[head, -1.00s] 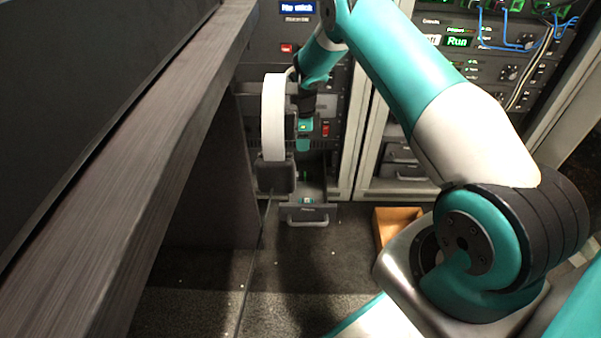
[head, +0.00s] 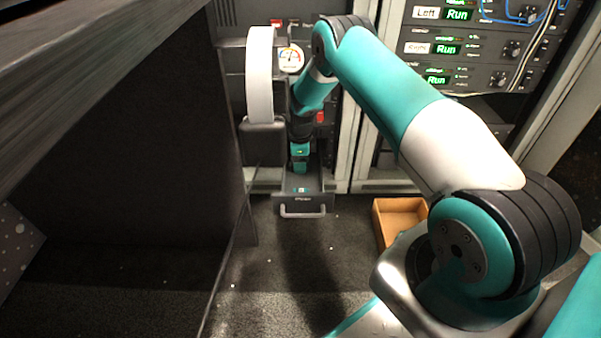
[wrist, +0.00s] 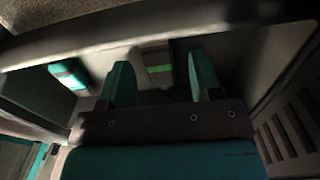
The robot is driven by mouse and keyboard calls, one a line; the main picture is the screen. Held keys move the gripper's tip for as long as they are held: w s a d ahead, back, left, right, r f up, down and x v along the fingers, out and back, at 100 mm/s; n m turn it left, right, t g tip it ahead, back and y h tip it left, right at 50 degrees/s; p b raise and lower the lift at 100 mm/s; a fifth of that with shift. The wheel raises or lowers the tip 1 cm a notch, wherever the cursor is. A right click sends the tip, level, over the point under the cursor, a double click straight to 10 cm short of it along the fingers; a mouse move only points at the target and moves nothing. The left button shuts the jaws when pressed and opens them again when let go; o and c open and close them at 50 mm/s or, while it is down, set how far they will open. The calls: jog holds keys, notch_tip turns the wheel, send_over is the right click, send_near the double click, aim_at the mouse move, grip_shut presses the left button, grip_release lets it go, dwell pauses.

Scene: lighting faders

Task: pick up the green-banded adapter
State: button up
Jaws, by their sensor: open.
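The green-banded adapter (wrist: 158,69) is a small dark grey block with a bright green band, inside the open drawer (head: 303,208). In the wrist view it shows between and beyond the two teal fingers of my gripper (wrist: 163,80). The fingers are apart, and I see no clear contact with the adapter. In the head view my gripper (head: 300,163) points down into the drawer, and I cannot make out the green band there. A second small block (wrist: 69,74), teal and pale, lies to the left in the wrist view.
The drawer's walls stand close around my gripper. A white curved piece on a dark base (head: 264,128) stands just left of my arm. An open orange-brown box (head: 399,217) is on the floor to the right. A dark desk or panel fills the left. Floor in front is clear.

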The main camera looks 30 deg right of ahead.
jog(key=shift+f, duration=0.85)
jog(key=shift+r, duration=0.15)
jog(key=shift+c, duration=0.4)
jog(key=c, duration=0.9)
jog(key=shift+c, duration=0.2)
